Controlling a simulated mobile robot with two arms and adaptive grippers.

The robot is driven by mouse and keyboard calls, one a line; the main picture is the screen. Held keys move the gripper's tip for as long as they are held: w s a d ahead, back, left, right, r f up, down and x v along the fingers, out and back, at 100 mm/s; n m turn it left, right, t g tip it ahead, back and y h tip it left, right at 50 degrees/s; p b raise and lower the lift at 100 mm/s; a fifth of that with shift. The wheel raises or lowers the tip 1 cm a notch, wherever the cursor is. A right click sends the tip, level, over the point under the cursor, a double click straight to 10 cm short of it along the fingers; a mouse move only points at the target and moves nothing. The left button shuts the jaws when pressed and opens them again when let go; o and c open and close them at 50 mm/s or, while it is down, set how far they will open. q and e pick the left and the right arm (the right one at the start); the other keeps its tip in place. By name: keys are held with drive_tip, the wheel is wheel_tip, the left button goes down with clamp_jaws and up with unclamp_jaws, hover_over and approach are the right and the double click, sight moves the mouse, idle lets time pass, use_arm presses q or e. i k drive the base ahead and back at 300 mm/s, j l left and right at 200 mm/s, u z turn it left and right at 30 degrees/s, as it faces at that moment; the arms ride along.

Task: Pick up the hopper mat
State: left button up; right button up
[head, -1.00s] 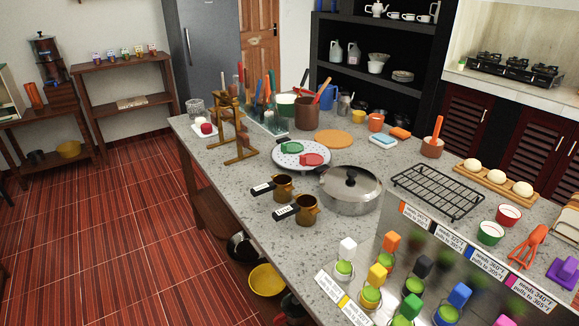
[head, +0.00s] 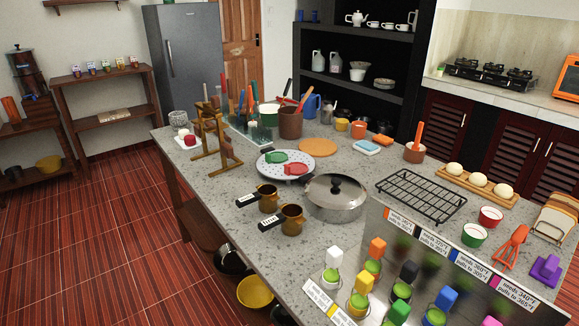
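No thing in the head view is clearly marked as the hopper mat. A flat round orange disc (head: 318,147) lies on the stone counter (head: 345,270), behind a speckled round plate (head: 262,171); I cannot tell whether it is the mat. The plate carries a green piece (head: 275,157) and a red piece (head: 296,169). A dark tower-shaped device (head: 24,70), perhaps a hopper, stands on the wooden shelf at the far left; no mat can be made out beneath it. Neither gripper is in view.
A lidded steel pan (head: 336,197), two brown long-handled pots, a black wire rack (head: 420,195) and several colour-topped bottles crowd the counter. A wooden stand (head: 215,145) is at its left end. Red floor (head: 90,240) lies open left of the counter.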

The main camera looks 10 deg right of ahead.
sight(295, 168)
drive_tip(key=i+j+z, duration=0.15)
drive_tip(key=z, duration=0.3)
drive_tip(key=i+j+z, duration=0.1)
drive_tip(key=z, duration=0.4)
drive_tip(key=j+z, duration=0.45)
drive_tip(key=i+l, duration=0.05)
drive_tip(key=l, duration=0.05)
